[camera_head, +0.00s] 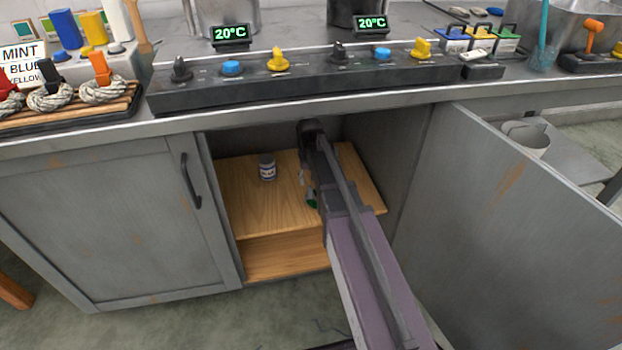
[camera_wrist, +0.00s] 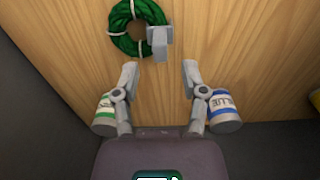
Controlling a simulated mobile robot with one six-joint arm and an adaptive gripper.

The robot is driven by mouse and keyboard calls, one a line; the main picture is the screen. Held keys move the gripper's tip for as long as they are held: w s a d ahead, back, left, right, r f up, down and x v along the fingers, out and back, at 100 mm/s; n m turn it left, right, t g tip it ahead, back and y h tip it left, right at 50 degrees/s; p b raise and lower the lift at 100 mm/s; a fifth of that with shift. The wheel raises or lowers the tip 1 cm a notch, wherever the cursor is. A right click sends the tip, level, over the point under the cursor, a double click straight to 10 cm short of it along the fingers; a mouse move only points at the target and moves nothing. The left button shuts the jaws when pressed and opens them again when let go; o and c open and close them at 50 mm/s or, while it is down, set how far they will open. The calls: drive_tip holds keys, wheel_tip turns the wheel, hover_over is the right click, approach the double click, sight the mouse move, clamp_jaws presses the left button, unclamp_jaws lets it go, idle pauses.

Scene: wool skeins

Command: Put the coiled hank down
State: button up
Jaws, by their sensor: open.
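The coiled hank (camera_wrist: 122,38) is a dark green ring with a grey clip (camera_wrist: 160,42) on its right side. It lies flat on the wooden shelf (camera_wrist: 230,40) in the wrist view, just beyond my fingertips. My gripper (camera_wrist: 158,72) is open, with nothing between its fingers, and apart from the hank. In the head view my arm reaches into the open cupboard and hides most of the gripper. A small patch of green (camera_head: 311,199) shows beside the arm there, probably the hank.
A blue-labelled jar (camera_wrist: 225,108) stands close by the right finger; it also shows in the head view (camera_head: 267,168). A green-labelled jar (camera_wrist: 104,115) is close by the left finger. The open cupboard door (camera_head: 500,190) stands to the right. Bare shelf (camera_head: 245,205) lies left of my arm.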

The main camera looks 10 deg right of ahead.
drive_tip(key=shift+r+p, duration=2.6)
drive_tip(key=shift+r, duration=0.35)
drive_tip(key=s, duration=1.8)
drive_tip(key=shift+s, duration=0.4)
